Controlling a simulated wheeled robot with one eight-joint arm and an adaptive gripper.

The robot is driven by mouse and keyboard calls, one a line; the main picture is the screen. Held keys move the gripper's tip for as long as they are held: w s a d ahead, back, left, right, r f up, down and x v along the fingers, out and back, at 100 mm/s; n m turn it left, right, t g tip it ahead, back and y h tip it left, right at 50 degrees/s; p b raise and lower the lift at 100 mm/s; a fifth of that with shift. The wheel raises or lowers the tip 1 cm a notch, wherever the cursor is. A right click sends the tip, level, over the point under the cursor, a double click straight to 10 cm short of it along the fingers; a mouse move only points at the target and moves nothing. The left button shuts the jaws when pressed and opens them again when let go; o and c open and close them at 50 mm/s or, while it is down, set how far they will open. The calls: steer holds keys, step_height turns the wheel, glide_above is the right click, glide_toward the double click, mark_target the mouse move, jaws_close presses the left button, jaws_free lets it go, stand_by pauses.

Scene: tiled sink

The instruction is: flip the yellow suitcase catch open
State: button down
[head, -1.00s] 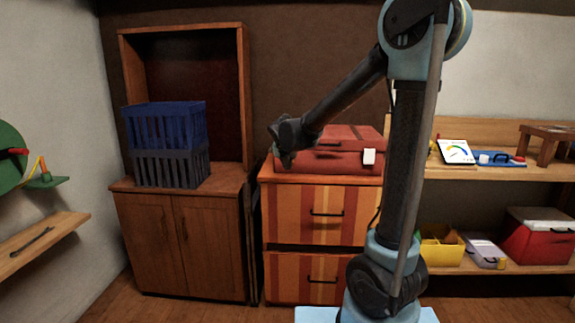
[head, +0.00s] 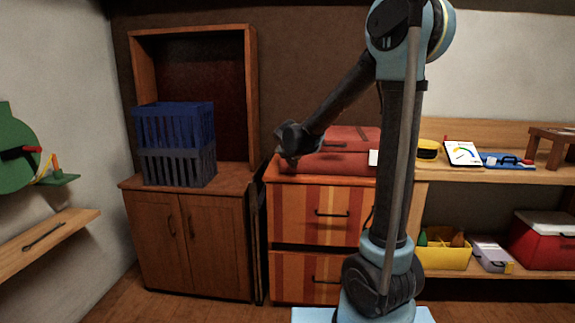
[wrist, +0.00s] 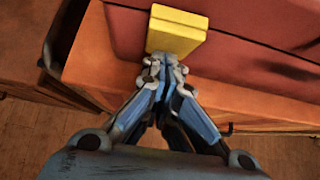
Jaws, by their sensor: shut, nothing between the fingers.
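The red suitcase (head: 345,160) lies flat and closed on top of the striped dresser. Its yellow catch (wrist: 178,30) is a small block on the suitcase's front face, near its left end, in the wrist view. In the head view the catch is hidden behind my gripper (head: 288,160). My gripper is shut and empty in the wrist view (wrist: 164,62). Its fingertips are at the catch's lower edge; I cannot tell whether they touch it. A white catch-like piece (head: 374,158) shows at the suitcase's right, partly hidden by my arm.
The striped dresser (head: 318,195) stands below the suitcase. A blue crate (head: 174,125) is stacked on a grey crate (head: 178,167) on the cabinet at left. Shelves (head: 480,175) at right hold a yellow bin (head: 445,258) and a red cooler (head: 540,245).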

steer(key=shift+d+r, duration=0.1)
steer(key=shift+r, duration=0.75)
steer(key=s+f+v, duration=0.1)
steer(key=v, duration=1.1)
steer(key=shift+s, duration=0.45)
